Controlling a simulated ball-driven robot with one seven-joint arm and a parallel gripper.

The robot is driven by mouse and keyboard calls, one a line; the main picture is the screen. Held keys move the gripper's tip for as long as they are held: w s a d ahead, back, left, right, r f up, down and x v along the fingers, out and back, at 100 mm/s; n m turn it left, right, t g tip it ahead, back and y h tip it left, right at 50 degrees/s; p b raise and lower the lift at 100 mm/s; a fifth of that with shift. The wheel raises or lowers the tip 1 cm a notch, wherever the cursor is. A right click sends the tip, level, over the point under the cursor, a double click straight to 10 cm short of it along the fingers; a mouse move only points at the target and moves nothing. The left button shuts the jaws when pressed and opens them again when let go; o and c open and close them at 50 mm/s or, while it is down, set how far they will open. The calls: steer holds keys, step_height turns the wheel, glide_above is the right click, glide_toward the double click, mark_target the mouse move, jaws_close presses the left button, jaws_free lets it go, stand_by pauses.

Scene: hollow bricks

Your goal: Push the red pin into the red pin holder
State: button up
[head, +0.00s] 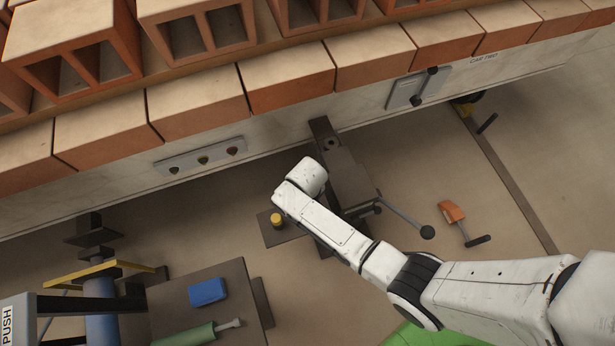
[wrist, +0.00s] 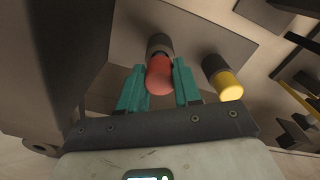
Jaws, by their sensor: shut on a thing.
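The red pin (wrist: 159,78) sits between the two teal fingers of my gripper (wrist: 159,66) in the wrist view, and the fingers are shut on it. A dark grey round holder (wrist: 160,43) lies directly beyond the pin, roughly in line with it. A dark ring shows where they meet; I cannot tell how deep the pin sits. In the head view my arm's white end hides the gripper, the red pin and its holder.
A yellow pin (head: 277,220) stands on a dark plate (head: 272,238); in the wrist view it (wrist: 230,86) is right of the red pin. A dark lever mechanism (head: 350,185) stands close behind my arm. A brick-laden conveyor (head: 255,125) runs behind. A blue block (head: 207,291) lies lower left.

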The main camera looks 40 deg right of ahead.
steer(key=shift+f+b, duration=0.7)
steer(key=shift+f, duration=0.25)
steer(key=o, duration=1.1)
step_height(320, 180, up, 11)
steer(key=p, duration=0.3)
steer(key=shift+f+p, duration=0.1)
steer(key=shift+p, duration=0.3)
